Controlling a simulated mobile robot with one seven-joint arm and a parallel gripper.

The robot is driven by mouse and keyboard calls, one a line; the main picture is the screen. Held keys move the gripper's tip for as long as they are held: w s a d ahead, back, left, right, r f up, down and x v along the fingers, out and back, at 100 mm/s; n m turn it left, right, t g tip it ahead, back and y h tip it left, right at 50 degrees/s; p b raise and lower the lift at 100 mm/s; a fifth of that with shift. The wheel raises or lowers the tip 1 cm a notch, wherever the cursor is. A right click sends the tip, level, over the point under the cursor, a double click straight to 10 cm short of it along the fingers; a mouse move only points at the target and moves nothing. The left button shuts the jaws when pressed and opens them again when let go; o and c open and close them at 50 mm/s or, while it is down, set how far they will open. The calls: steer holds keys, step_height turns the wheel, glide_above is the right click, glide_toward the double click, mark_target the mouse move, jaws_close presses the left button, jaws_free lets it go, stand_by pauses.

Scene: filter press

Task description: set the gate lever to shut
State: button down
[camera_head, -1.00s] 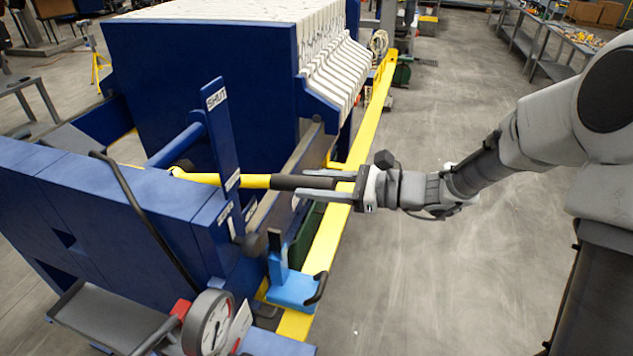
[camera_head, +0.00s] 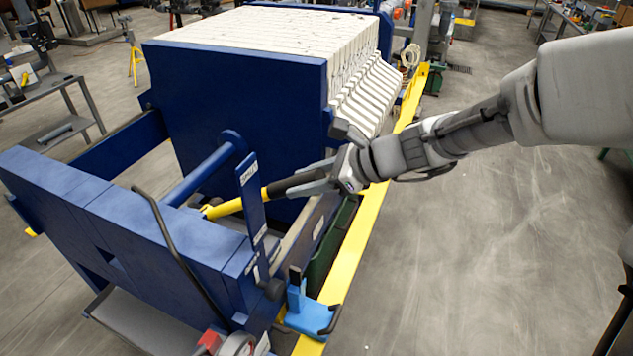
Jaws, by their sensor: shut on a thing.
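The gate lever (camera_head: 229,207) is a yellow bar with a black grip (camera_head: 291,184) at its outer end. It runs up and to the right from its pivot, behind an upright blue plate (camera_head: 251,205). The plate has a white label at its top, too small to read now, and further labels lower down. My gripper (camera_head: 318,177) is shut on the black grip, coming from the right. The lever's pivot end is partly hidden by the blue frame, and the plate hides part of the bar.
The blue press frame (camera_head: 120,215) stands at the left, with white filter plates (camera_head: 290,40) behind. A yellow rail (camera_head: 365,235) runs along the press's right side. A light blue bracket (camera_head: 308,315) and a gauge (camera_head: 238,345) are near the front. The floor to the right is clear.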

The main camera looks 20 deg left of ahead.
steer(key=shift+a+r+h, duration=0.3)
steer(key=shift+a+r, duration=0.15)
steer(key=shift+r, duration=0.4)
steer(key=shift+c, duration=2.2)
jaws_free()
steer(key=shift+a, duration=0.15)
steer(key=shift+d, duration=0.25)
steer(key=b+v, duration=0.1)
steer(key=v, duration=1.6)
